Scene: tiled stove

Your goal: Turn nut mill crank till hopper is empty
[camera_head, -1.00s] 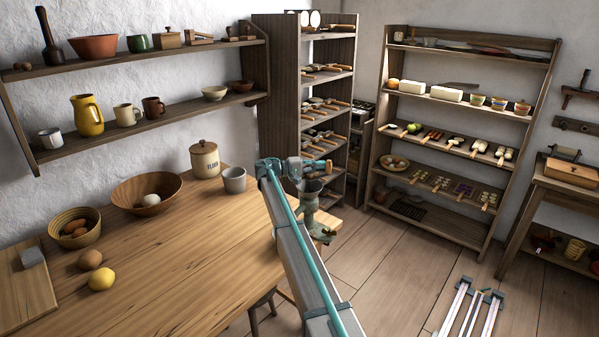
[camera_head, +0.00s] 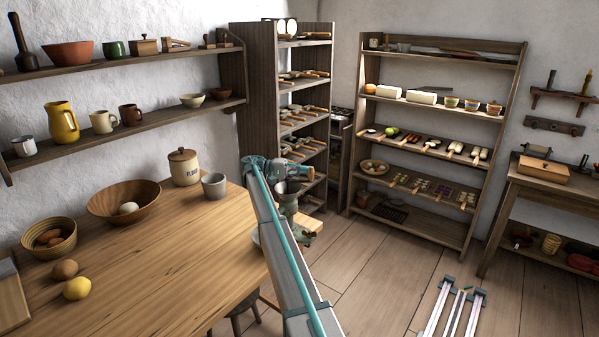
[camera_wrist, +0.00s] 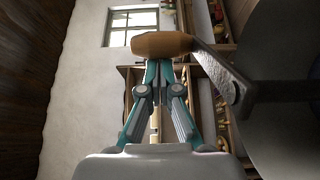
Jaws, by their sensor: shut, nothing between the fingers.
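The nut mill (camera_head: 288,203) is a green-grey metal grinder with a funnel-like hopper, at the right end of the wooden table in the head view. Its crank (camera_wrist: 225,80) shows close up in the wrist view: a dark metal arm ending in an orange-brown wooden handle (camera_wrist: 161,44). My gripper (camera_wrist: 158,66) has teal fingers drawn together, with nothing between them. The fingertips are right at the handle and partly hidden by it; I cannot tell whether they touch. In the head view my gripper is small beside the top of the mill. The hopper's contents cannot be made out.
The table (camera_head: 190,250) holds a flour jar (camera_head: 184,168), a grey cup (camera_head: 214,186), a wooden bowl (camera_head: 124,201) and a basket (camera_head: 49,236). A tall shelf (camera_head: 236,90) stands behind the mill. Another loaded shelf (camera_head: 440,215) is farther right. Floor is open right of the table.

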